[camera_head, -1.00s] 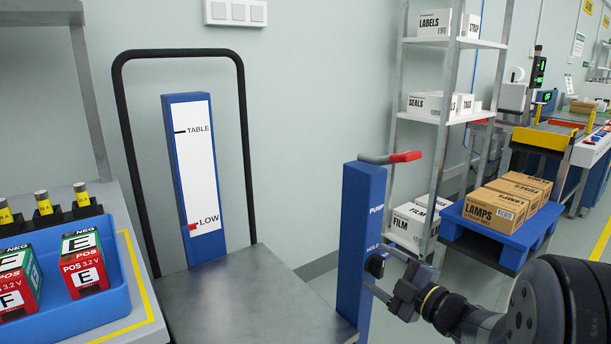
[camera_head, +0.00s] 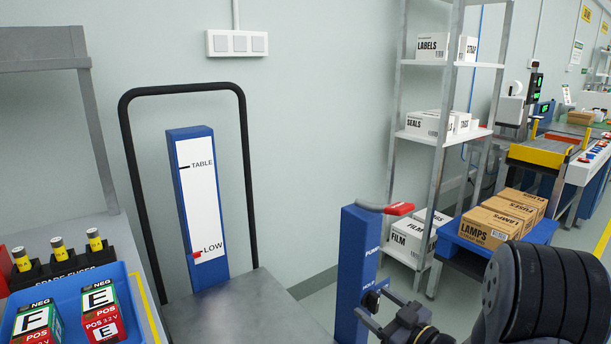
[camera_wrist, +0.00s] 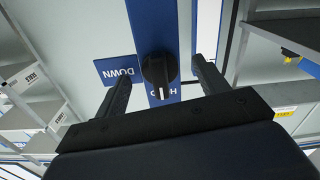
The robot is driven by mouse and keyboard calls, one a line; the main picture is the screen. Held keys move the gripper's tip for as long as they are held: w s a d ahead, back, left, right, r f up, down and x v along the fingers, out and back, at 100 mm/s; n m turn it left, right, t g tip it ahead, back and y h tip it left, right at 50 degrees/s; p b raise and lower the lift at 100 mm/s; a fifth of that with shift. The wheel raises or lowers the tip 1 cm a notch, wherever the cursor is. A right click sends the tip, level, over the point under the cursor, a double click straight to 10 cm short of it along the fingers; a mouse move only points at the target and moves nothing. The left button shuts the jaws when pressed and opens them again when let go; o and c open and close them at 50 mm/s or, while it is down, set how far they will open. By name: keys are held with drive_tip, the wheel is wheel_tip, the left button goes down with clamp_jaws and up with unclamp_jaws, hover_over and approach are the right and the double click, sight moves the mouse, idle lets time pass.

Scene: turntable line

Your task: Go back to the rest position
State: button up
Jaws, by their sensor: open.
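My gripper (camera_head: 369,303) is at the lower right in the head view, at the blue pump post (camera_head: 358,262) of the lift cart. Its two fingers are apart, with nothing held between them. In the wrist view the fingers stand on either side of a black knob (camera_wrist: 158,70), with visible gaps. The knob's white mark points toward the HOLD label; a DOWN label (camera_wrist: 117,70) is beside it. The cart's scale (camera_head: 202,205) has its red pointer at LOW. A red-gripped lever (camera_head: 398,208) tops the post.
The cart's metal platform (camera_head: 235,318) is empty. At left, a blue tray (camera_head: 130,297) holds labelled battery blocks beside a spare-fuse rack (camera_head: 62,268). Behind the post are a shelf rack (camera_head: 447,138) with white boxes and a blue stand (camera_head: 475,250) with brown cartons.

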drive_tip(key=shift+m+p, duration=0.55)
drive_tip(key=shift+m, duration=0.35)
